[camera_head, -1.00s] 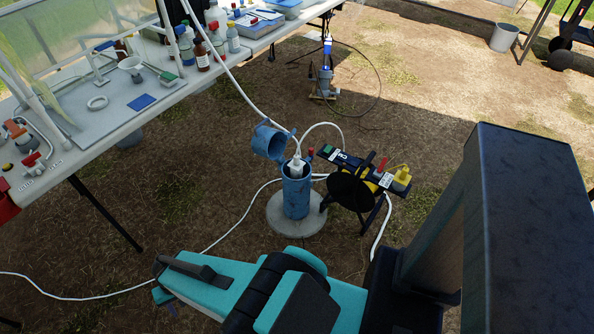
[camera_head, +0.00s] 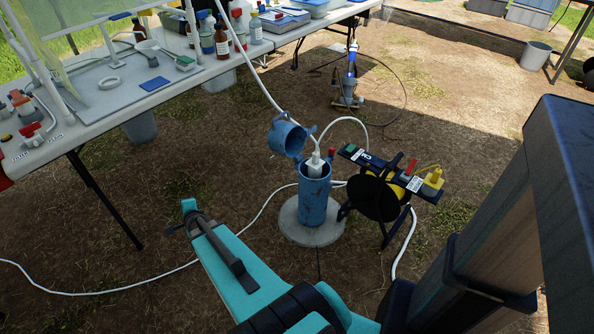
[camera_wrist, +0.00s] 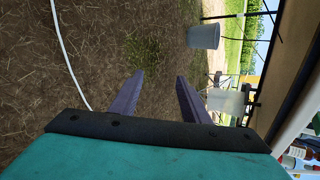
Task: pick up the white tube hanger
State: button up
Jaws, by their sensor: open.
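A white fitting (camera_head: 315,164), which looks like the white tube hanger, sits in the open top of the blue upright well pipe (camera_head: 314,203) in the head view. White tubes run up from it. Its lower part is hidden inside the pipe. My gripper (camera_wrist: 159,76) is open and empty in the wrist view, its two dark fingers apart over bare ground. The hanger does not show in the wrist view. In the head view my teal arm reaches to the left of the pipe, with its end well apart from it.
The pipe's blue lid (camera_head: 287,138) stands open at its left. A black reel stand with a yellow part (camera_head: 432,181) is close on its right. A long table (camera_head: 110,101) with bottles runs along the left. White tubing (camera_head: 243,228) crosses the ground.

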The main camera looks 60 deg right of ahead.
jog(key=s+d+m+h+b, duration=0.2)
jog(key=d+m+h+b, duration=0.3)
jog(key=d, duration=0.7)
jog(key=m+g+h+b, duration=0.7)
jog(key=m+g+b, duration=0.75)
jog(key=m, duration=1.15)
send_near(313, 159)
jog(key=d, duration=0.1)
jog(key=shift+s+d+f+p, duration=0.1)
jog(key=shift+s+d+p, duration=0.05)
jog(key=shift+p, duration=0.15)
jog(key=b+x, duration=0.2)
jog(key=x, duration=0.5)
jog(key=shift+s+d, duration=0.1)
jog(key=shift+d, duration=0.3)
jog(key=shift+s+d, duration=0.1)
jog(key=shift+d, duration=0.3)
